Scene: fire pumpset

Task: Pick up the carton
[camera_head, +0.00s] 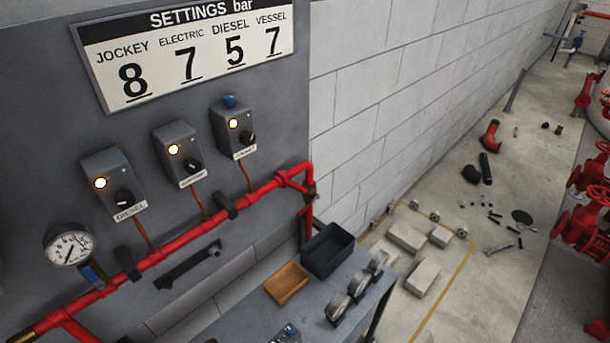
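A small orange-brown open box (287,283), which looks like the carton, sits on a grey bench top (243,309) at the bottom centre of the head view. A larger dark open bin (328,250) stands just behind it to the right. Neither of my grippers shows in this view, and nothing is seen touching the carton.
A red pipe (190,235) runs along the grey panel (60,170) behind the bench. Pale blocks (407,236) and scattered parts lie on the floor at right, with red valves (585,225) beyond.

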